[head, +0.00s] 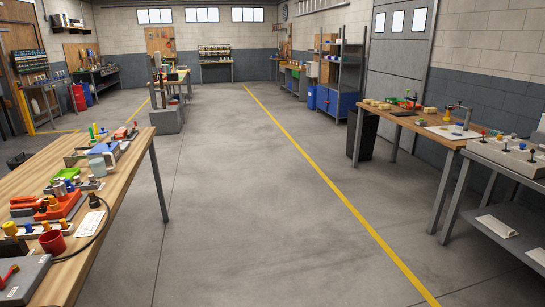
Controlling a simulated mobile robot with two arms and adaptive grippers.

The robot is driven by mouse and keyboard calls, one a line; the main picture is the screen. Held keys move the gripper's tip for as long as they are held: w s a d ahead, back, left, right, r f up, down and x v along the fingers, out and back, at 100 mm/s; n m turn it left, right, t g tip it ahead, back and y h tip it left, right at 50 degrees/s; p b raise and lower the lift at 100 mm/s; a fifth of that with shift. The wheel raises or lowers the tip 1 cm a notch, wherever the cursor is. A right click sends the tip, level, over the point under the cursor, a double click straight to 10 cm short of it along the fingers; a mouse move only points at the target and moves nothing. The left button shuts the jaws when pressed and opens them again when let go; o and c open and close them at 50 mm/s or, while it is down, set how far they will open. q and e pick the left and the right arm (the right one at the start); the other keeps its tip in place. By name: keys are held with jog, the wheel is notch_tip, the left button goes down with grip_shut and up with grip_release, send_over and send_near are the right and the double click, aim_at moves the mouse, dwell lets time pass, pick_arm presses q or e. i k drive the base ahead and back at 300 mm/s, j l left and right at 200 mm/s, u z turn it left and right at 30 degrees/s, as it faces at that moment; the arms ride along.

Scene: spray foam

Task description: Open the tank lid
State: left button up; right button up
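I cannot make out a tank or a tank lid for certain in the head view. A clear jug-like container (101,160) stands on the wooden workbench (135,165) at the left, and I cannot tell whether it has a lid. A grey box with small knobs (505,155) stands on a bench at the right edge. Neither of my grippers shows in the head view.
A red cup (52,241), colored tools and a black cable (98,225) crowd the left bench. A second wooden table (432,127) with small items stands at the right, beside a dark bin (361,135). The grey floor (240,190) between the benches is clear, with a yellow line (335,184).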

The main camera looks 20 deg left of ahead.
aim_at(108, 146)
jog(key=i+j+u, duration=0.35)
jog(key=i, duration=0.25)
jog(key=i+u, duration=0.4)
jog(key=i, duration=0.2)
jog(key=i+l+u, duration=0.15)
jog(key=i+u, duration=0.2)
jog(key=i, duration=0.3)
